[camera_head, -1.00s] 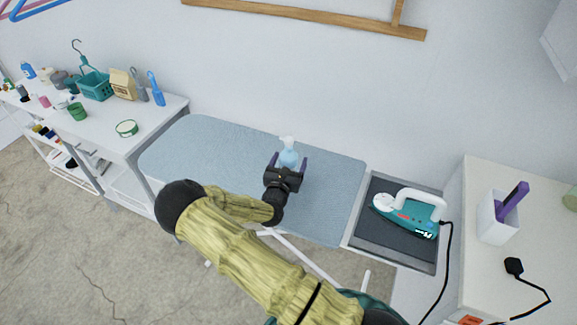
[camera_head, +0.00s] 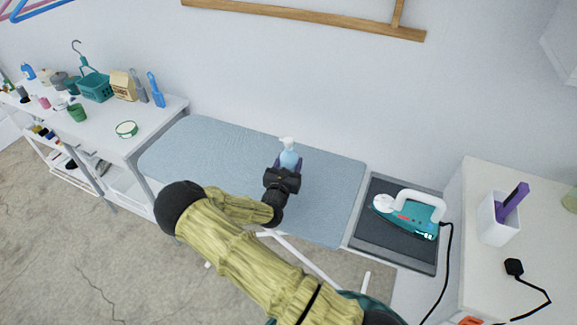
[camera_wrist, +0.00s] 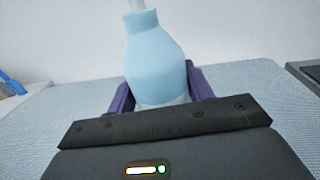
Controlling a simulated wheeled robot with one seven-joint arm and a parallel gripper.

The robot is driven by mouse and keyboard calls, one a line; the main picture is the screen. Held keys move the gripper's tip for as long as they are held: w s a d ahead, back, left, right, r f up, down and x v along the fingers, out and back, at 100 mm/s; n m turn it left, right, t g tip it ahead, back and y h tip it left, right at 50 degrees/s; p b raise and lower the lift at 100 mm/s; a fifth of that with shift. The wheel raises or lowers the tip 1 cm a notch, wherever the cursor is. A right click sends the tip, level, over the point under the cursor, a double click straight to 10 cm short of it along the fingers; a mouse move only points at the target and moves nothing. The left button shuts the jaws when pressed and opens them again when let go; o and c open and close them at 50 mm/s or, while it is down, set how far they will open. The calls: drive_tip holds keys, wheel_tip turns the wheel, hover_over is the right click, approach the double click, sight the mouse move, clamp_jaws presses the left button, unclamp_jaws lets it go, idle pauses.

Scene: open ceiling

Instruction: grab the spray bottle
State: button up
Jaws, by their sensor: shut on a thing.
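The spray bottle (camera_head: 289,157) is light blue with a white spray head. It stands upright over the blue-grey ironing board (camera_head: 215,160). My gripper (camera_head: 287,164) is shut on it, with the purple fingers at its two sides. In the wrist view the bottle (camera_wrist: 153,55) rises between the fingers, and the top of its head is cut off by the frame edge. The gripper body hides the bottle's base, so I cannot tell whether it touches the board.
A teal iron (camera_head: 410,215) sits on a dark rest at the board's right end. A white table (camera_head: 105,135) with several items stands at left. A white cabinet top (camera_head: 480,270) with a white holder (camera_head: 492,222) is at right. The wall is close behind the board.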

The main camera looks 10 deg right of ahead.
sight(287, 143)
wheel_tip(287, 143, up, 10)
drive_tip(key=shift+r+b, duration=0.1)
drive_tip(key=shift+b, duration=0.25)
idle(0.6)
